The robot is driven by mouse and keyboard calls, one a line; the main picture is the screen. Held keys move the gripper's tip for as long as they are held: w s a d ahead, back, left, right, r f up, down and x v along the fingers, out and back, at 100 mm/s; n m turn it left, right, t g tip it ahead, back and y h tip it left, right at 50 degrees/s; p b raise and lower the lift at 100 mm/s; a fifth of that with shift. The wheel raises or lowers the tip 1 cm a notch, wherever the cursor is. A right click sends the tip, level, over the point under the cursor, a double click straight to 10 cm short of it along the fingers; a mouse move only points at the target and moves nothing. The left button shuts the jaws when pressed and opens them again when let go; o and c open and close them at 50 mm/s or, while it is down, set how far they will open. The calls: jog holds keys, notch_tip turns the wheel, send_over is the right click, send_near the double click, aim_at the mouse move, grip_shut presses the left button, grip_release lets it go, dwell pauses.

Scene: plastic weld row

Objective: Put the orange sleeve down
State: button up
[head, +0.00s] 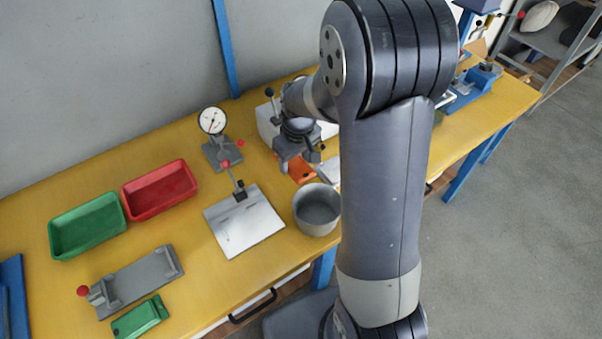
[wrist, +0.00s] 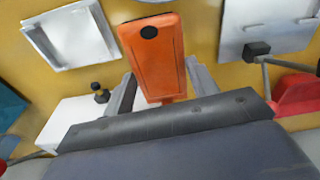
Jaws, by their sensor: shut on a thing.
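The orange sleeve (wrist: 155,52) is a flat orange block with a dark round hole near its far end. It lies between the two fingers of my gripper (wrist: 162,78) in the wrist view, and the gripper is shut on it. In the head view the sleeve (head: 301,170) shows just below my gripper (head: 293,163), partly hidden by it. The yellow table is beneath it; I cannot tell whether the sleeve touches the table or hangs a little above it.
A grey pot (head: 317,222) stands in front of my gripper. A pale plate with a clamp (head: 243,222) and a dial gauge (head: 212,122) are to the left. Red (head: 160,207) and green (head: 88,245) bins stand further left. A pale square tray (wrist: 43,42) lies nearby.

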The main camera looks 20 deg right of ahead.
aim_at(295, 175)
jog(key=shift+f, duration=3.15)
jog(key=shift+f, duration=0.25)
jog(key=o, duration=1.1)
jog(key=shift+r, duration=0.15)
jog(key=shift+c, duration=0.2)
